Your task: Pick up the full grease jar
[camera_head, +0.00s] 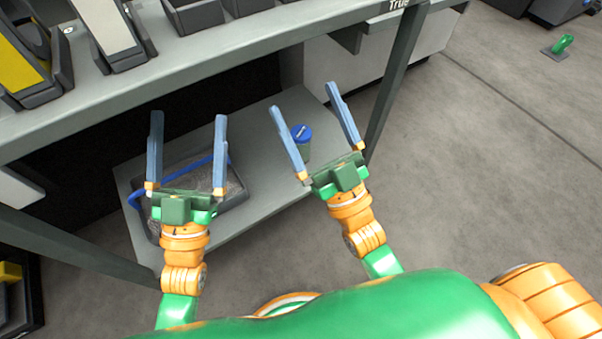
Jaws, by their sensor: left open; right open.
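A small jar (301,143) with a blue lid and a greenish body stands on the grey lower shelf of the bench. I cannot tell from here how full it is. My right gripper (301,98) is open, and in the picture the jar shows between its two blue fingers, close to the left one. The fingers appear above the jar and are not closed on it. My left gripper (188,117) is open and empty, over the grey tray on the same shelf.
The grey tray (238,190) with a blue handle holds grainy grey material on the lower shelf (262,120). The bench top (190,57) overhangs the shelf and carries several bins. A bench leg (393,85) stands right of my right gripper. Open floor (480,180) lies to the right.

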